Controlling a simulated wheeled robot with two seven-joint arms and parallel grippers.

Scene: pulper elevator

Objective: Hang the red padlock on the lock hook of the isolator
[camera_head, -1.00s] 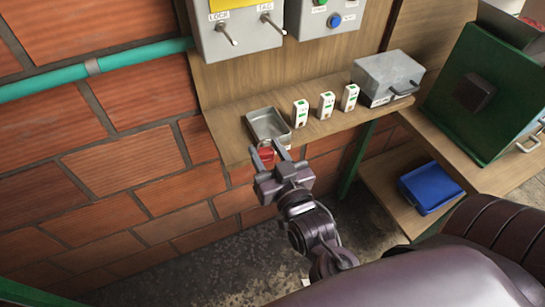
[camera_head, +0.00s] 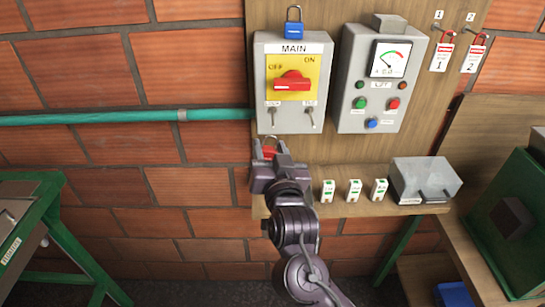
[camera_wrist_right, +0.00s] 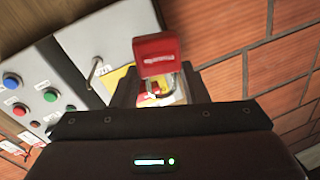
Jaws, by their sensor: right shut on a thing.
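The red padlock (camera_head: 268,152) is held between the fingertips of my right gripper (camera_head: 271,160). The isolator (camera_head: 262,88) is the grey box marked MAIN, with a yellow plate and a red handle (camera_head: 292,83). Its lock hook (camera_head: 272,118) sticks out at the lower left; in the head view the padlock is below it and apart. The tag hook (camera_head: 310,118) is at the lower right. My left gripper is not in view.
A blue padlock (camera_head: 294,30) is at the isolator's top. The lift control box (camera_head: 372,80) is to its right. The shelf (camera_head: 345,208) below carries several small white boxes (camera_head: 354,190) and a grey metal box (camera_head: 425,178).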

